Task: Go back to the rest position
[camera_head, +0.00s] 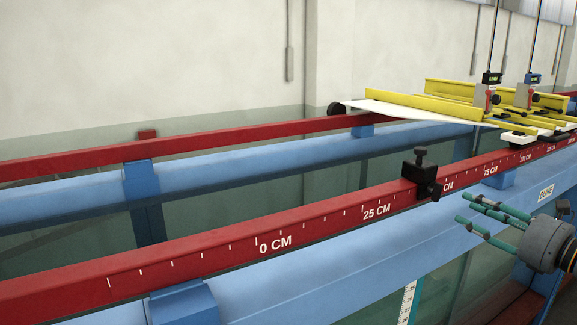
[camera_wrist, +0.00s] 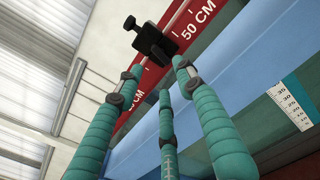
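My gripper (camera_head: 468,208) is at the right of the head view, with its teal fingers pointing left. It is in front of the blue beam and below the red scale rail. In the wrist view my gripper (camera_wrist: 160,77) has its fingers spread apart with nothing between them, so it is open and empty. A black clamp stop (camera_head: 426,174) with a knob sits on the red scale rail (camera_head: 320,213), by a label partly hidden by it. The wrist view shows the clamp (camera_wrist: 155,42) just beyond the fingertips, beside the 50 CM mark. The fingers look apart from it.
The long blue flume beam (camera_head: 350,255) runs below the scale rail. A second red rail (camera_head: 230,138) runs behind. A carriage with yellow bars (camera_head: 420,109) and upright gauges (camera_head: 490,95) stands across the rails at the back right. A white ruler (camera_head: 407,303) hangs on the glass below.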

